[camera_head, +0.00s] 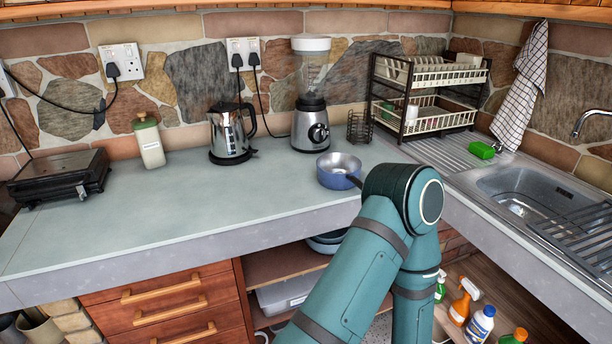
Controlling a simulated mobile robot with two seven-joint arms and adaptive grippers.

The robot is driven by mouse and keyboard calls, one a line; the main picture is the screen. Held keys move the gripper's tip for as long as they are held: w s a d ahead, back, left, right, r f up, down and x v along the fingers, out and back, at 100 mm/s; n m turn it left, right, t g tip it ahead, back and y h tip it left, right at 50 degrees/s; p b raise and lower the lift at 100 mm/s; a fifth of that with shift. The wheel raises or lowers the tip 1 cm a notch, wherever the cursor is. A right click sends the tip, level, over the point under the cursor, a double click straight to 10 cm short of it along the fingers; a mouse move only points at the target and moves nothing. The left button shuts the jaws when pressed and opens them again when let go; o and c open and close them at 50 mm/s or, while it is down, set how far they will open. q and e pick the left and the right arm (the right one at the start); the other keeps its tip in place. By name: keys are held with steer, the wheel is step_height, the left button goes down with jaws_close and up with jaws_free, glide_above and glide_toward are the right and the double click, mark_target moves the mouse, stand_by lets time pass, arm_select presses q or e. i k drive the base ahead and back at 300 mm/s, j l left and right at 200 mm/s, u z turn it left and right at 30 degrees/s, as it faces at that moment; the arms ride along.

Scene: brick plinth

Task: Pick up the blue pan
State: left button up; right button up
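The blue pan (336,180) stands upright on the grey-green counter (160,215), near its front right part. Its inside is bare metal and its outside is blue. A dark handle points to the lower right and its end is partly hidden behind one of my arms. That teal arm rises from the bottom of the view and bends in front of the counter, close to the pan in the picture. I cannot tell whether it touches anything. Neither of my grippers shows in the head view.
A blender (311,125), a kettle (230,137) and a wire holder (359,127) stand behind the pan. A dish rack (432,120) and a sink (540,190) are to the right. A black grill (60,177) is far left. The counter left of the pan is clear.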

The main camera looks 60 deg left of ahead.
mark_target(335, 171)
steer(key=k+l+u, duration=0.1)
steer(key=u, duration=1.4)
